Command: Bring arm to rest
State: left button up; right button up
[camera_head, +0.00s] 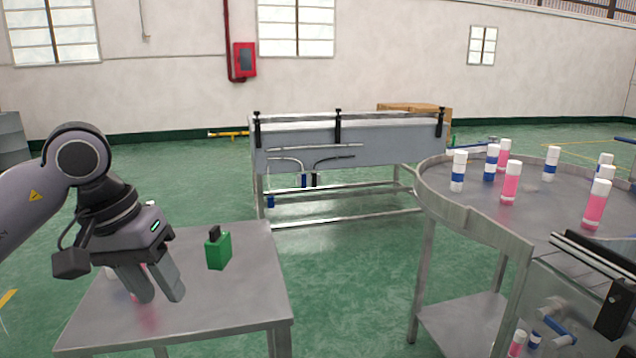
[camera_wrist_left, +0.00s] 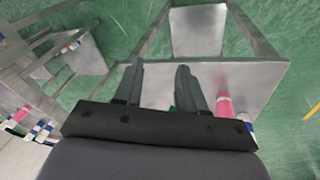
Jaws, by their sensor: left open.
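My left gripper (camera_head: 165,299) hangs over the small steel table (camera_head: 240,300) at the left, fingers pointing down, open. In the left wrist view its two fingers (camera_wrist_left: 160,68) stand apart with nothing between their tips. A pink can (camera_wrist_left: 224,105) shows beside the fingers in that view. In the head view the pink can (camera_head: 134,297) is mostly hidden behind the fingers. I cannot tell from these views whether a finger touches it. My right gripper is not in view.
A green block with a black top (camera_head: 218,251) stands on the small table, right of the gripper. A round steel table (camera_head: 480,212) at the right bears several pink-and-white and blue-and-white cans. A grey conveyor-like bench (camera_head: 300,150) stands behind. Green floor (camera_head: 350,270) lies open between the tables.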

pick_arm(q)
jog(key=s+d+f+n+g+h, duration=0.2)
jog(key=s+d+n+h, duration=0.1)
jog(key=d+n+h, duration=0.5)
jog(key=s+d+f+n+g+h, duration=0.2)
jog(key=s+d+n+h, duration=0.2)
jog(key=d+h, duration=0.45)
jog(key=w+a+f+m+t+y, duration=0.25)
jog(key=f+m+t, duration=0.35)
jog(key=m, duration=0.4)
jog(key=w+a+f+m+t+y, duration=0.1)
jog(key=a+f+m+t+y, duration=0.25)
jog(key=m+t, duration=0.5)
jog(key=w+a+f+m+t+y, duration=0.1)
jog(key=a+f+m+t+y, duration=0.35)
jog(key=m, duration=0.65)
jog(key=s+a+f+n+g+y, duration=0.2)
jog(key=s+f+n+g+y, duration=0.1)
jog(key=s+f+n, duration=0.4)
jog(key=s+a+f+n+g+y, duration=0.2)
jog(key=s+f+n, duration=0.5)
jog(key=f, duration=0.6)
jog(key=shift+a+f+n+g+y, duration=0.25)
jog(key=shift+a+n+g+y, duration=0.2)
jog(key=shift+n, duration=0.6)
